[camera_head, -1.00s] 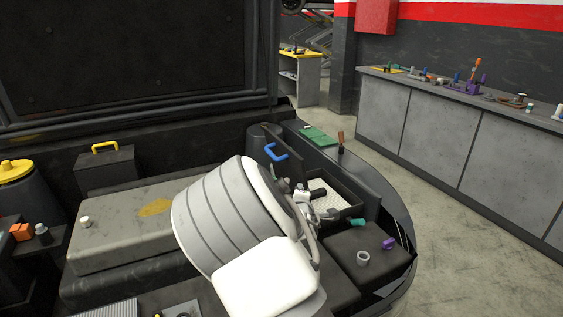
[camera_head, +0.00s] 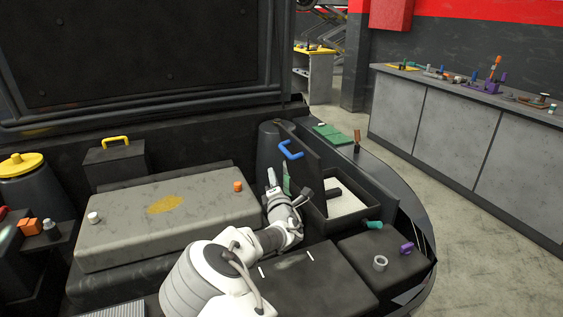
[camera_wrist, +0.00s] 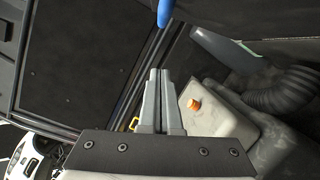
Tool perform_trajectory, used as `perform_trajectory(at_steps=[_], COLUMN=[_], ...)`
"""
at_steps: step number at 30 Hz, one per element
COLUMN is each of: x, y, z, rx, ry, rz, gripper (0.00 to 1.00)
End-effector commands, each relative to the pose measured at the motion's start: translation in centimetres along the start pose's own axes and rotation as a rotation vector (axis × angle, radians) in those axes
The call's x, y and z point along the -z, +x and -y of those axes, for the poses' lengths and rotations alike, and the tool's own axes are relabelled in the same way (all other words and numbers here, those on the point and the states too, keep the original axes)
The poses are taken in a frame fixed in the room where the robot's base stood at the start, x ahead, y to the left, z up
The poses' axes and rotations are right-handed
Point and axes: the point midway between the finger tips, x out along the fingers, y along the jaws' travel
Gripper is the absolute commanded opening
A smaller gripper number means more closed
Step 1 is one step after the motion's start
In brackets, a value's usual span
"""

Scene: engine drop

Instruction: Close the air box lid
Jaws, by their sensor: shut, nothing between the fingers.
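The air box (camera_head: 378,213) is an open dark box at the right of the engine bay in the head view, with a pale filter and a dark object inside. Its dark lid (camera_head: 308,165) stands raised on the box's left side, with a blue handle (camera_head: 291,149) near its top. My gripper (camera_head: 278,170) is shut and empty, pointing up to the left of the lid and just below the handle in the picture. In the wrist view the shut fingers (camera_wrist: 160,73) point toward the blue handle (camera_wrist: 165,11), with a visible gap between them.
A long grey engine cover (camera_head: 190,215) with an orange cap (camera_head: 237,186) lies left of my arm. A teal-handled tool (camera_head: 373,224), a purple part (camera_head: 407,248) and a grey ring (camera_head: 380,263) lie right of it. The raised hood (camera_head: 140,60) stands behind.

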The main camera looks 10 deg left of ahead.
Motion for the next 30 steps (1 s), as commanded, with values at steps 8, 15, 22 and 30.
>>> perform_trajectory(at_steps=[8,15,22,30], x=[-0.1,-2.6,-3.9,-3.9], y=[3.9,5.3,5.6,5.6], z=[0.1,0.0,0.0,0.0], rx=[-0.001,0.001,0.001,0.001], ry=[0.001,0.0,0.001,0.001], rz=[0.001,0.002,0.0,0.0], gripper=[0.0,0.0,0.0,0.0])
